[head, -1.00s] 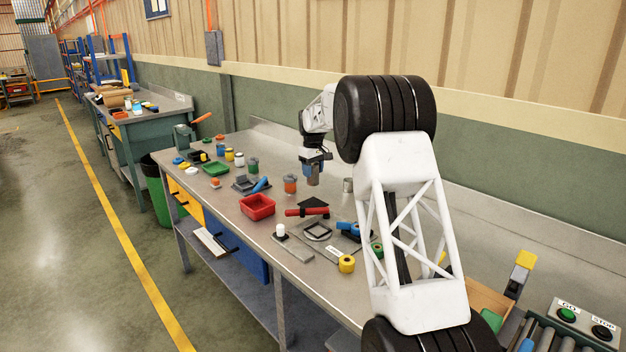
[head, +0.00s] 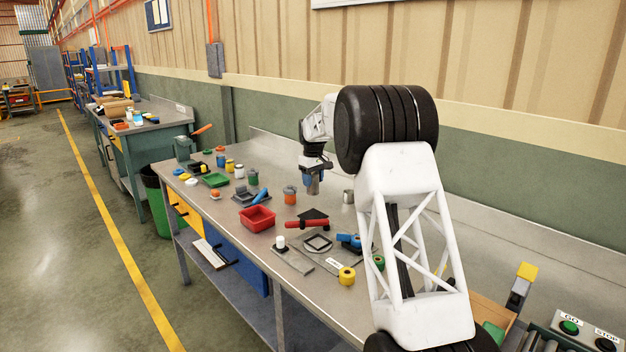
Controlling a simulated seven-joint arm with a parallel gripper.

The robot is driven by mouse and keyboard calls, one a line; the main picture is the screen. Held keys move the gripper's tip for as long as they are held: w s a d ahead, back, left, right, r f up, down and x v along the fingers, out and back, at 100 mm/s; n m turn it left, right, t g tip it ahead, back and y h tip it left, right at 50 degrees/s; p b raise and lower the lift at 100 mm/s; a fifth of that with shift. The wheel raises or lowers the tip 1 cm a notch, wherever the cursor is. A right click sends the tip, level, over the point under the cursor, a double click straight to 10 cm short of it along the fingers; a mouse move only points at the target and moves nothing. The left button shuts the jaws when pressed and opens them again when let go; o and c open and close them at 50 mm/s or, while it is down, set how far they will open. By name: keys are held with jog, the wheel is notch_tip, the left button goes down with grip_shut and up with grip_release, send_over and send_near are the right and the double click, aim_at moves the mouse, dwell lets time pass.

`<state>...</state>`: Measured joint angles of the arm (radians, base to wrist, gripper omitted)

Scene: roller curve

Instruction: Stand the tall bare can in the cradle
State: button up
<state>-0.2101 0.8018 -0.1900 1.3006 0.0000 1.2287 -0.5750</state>
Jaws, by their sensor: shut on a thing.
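My gripper (head: 313,181) hangs over the middle of the bench, fingers pointing down. It is shut on a grey metal can (head: 313,188), seemingly the tall bare can; the fingers hide its upper part. The can looks upright, behind and right of an orange jar (head: 290,195). Whether it touches the bench I cannot tell. A grey plate with a dark square frame (head: 318,242) lies nearer on the bench; it may be the cradle, but it is too small to be sure. Another bare metal can (head: 348,196), shorter-looking, stands to the right of my gripper.
A red tray (head: 257,219), a red-handled tool (head: 306,224), blue pieces (head: 349,240) and a yellow roll (head: 347,276) lie around the plate. A green tray (head: 215,180) and several small jars stand farther left. My arm hides part of the bench's right side.

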jog(key=s+d, duration=0.1)
jog(key=s, duration=0.8)
jog(key=s+d+f, duration=0.1)
jog(key=s, duration=0.9)
jog(key=shift+d+f, duration=0.25)
jog(key=shift+f, duration=0.25)
jog(key=shift+f, duration=2.3)
jog(key=shift+f, duration=1.1)
dwell(1.0)
jog(key=o, duration=1.5)
jog(key=shift+c, duration=0.2)
jog(key=shift+r, duration=0.15)
